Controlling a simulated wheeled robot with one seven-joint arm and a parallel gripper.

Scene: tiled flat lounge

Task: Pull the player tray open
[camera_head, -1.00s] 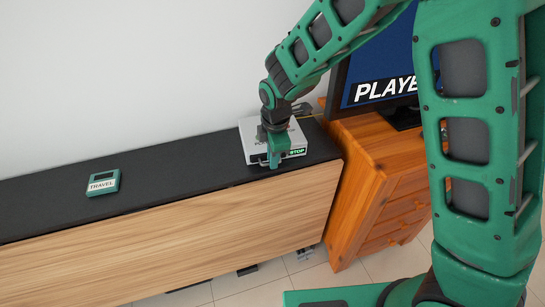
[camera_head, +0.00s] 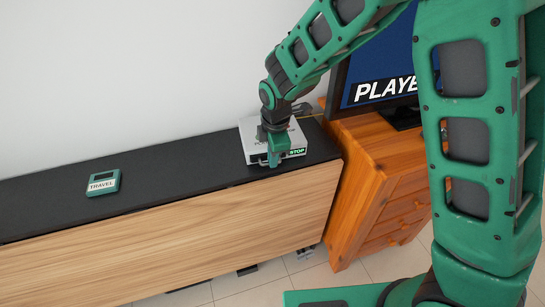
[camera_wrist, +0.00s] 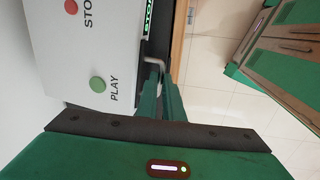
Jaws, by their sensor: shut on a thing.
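The player (camera_head: 247,131) is a white box on the black top of the long low cabinet, with a lit green STOP display on its front. In the wrist view the player (camera_wrist: 70,50) shows a green PLAY button and a red button. My gripper (camera_head: 273,163) reaches down at the player's front face. In the wrist view my gripper (camera_wrist: 163,100) is shut on the grey tray handle (camera_wrist: 154,64), which sticks out from the front. The tray itself is mostly hidden by my gripper, and I cannot tell any gap at it.
A small green device marked TRAVEL (camera_head: 103,182) lies on the black cabinet top (camera_head: 190,165) to the left. A screen reading PLAYER (camera_head: 375,75) stands on an orange wooden drawer chest (camera_head: 375,170) at the right. Tiled floor lies in front.

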